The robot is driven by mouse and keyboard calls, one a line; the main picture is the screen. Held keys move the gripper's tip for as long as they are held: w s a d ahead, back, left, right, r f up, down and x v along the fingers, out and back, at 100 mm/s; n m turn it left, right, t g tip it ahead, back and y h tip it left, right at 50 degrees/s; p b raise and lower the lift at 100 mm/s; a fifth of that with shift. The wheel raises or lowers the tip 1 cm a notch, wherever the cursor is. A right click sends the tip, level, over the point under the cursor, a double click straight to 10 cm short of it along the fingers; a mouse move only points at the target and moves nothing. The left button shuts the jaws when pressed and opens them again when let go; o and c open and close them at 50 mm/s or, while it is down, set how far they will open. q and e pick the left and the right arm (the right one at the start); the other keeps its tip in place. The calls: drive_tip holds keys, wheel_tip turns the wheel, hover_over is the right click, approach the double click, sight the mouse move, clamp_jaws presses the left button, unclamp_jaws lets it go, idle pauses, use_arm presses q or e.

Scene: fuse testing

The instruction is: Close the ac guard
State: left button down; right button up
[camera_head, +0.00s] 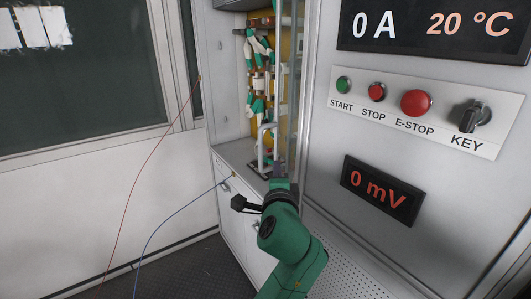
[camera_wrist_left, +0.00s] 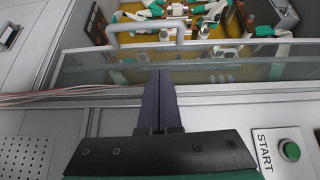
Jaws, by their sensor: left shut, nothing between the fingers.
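The ac guard (camera_head: 285,88) looks like a clear panel in a metal frame at the cabinet opening, seen nearly edge-on in the head view. It shows in the left wrist view as a clear strip (camera_wrist_left: 225,70) across the picture. A pale bar handle (camera_head: 263,147) stands at the opening and also shows in the left wrist view (camera_wrist_left: 148,26). My left gripper (camera_head: 281,168) is shut and empty, close to the panel's lower part. Its dark fingertips (camera_wrist_left: 160,73) overlap the strip, below the handle in the picture. I cannot tell whether they touch. My right gripper is not in view.
Green and white parts (camera_head: 257,75) fill the cabinet behind the opening. A control panel (camera_head: 425,110) with buttons and a key switch is at the right. Thin red (camera_head: 147,155) and blue (camera_head: 180,209) cables hang at the left. Open floor (camera_head: 195,272) lies below.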

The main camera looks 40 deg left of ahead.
use_arm(q)
drive_tip(key=s+a+p+x, duration=0.2)
drive_tip(key=p+x, duration=0.3)
drive_tip(key=x, duration=0.8)
drive_tip(key=shift+a+r+y, duration=0.3)
drive_tip(key=shift+r, duration=0.35)
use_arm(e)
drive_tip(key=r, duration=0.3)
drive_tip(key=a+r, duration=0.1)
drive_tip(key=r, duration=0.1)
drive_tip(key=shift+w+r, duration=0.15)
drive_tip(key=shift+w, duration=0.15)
use_arm(q)
drive_tip(key=shift+w, duration=0.15)
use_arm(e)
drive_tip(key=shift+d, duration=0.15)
